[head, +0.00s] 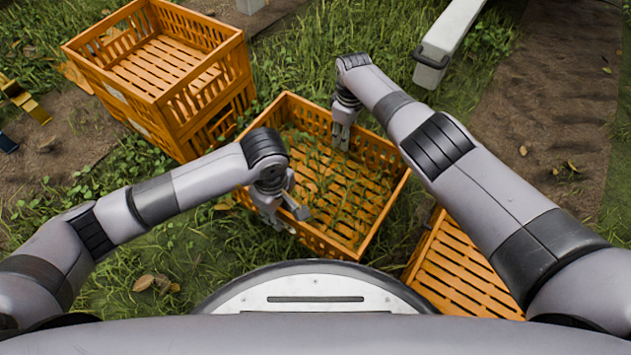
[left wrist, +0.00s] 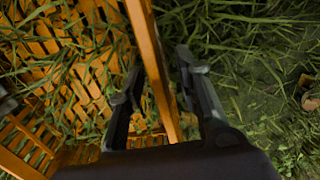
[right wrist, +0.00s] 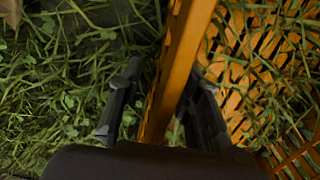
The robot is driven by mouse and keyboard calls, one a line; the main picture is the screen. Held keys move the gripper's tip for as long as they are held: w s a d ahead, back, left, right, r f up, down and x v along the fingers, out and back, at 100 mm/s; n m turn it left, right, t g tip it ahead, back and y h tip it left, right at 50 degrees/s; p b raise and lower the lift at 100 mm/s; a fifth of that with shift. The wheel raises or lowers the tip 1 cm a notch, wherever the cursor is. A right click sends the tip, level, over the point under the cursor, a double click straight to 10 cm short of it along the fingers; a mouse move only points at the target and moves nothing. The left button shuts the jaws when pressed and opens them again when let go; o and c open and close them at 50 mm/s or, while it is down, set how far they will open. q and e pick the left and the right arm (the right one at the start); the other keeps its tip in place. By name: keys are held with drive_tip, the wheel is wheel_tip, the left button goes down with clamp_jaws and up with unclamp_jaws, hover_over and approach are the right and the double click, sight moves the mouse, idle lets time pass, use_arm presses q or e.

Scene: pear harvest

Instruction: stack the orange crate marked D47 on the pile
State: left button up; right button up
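An orange slatted crate (head: 382,222) sits on the grass in front of me, with grass showing through it; no D47 mark is legible. The pile, orange crates stacked two high (head: 177,103), stands to its left. My left gripper (head: 287,217) is at the crate's near left wall. In the left wrist view its fingers (left wrist: 163,95) are apart on either side of the crate wall (left wrist: 150,55), with gaps. My right gripper (head: 341,142) is at the far right wall. In the right wrist view its fingers (right wrist: 162,100) are apart, straddling the wall (right wrist: 185,50).
Another orange crate (head: 463,272) lies at the lower right, partly behind my right arm. A pale beam-like object (head: 450,38) is at the top right. Yellow and blue objects (head: 24,98) lie at the far left. Grass, bare soil and leaves surround the crates.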

use_arm(q)
clamp_jaws()
use_arm(e)
clamp_jaws()
idle(0.7)
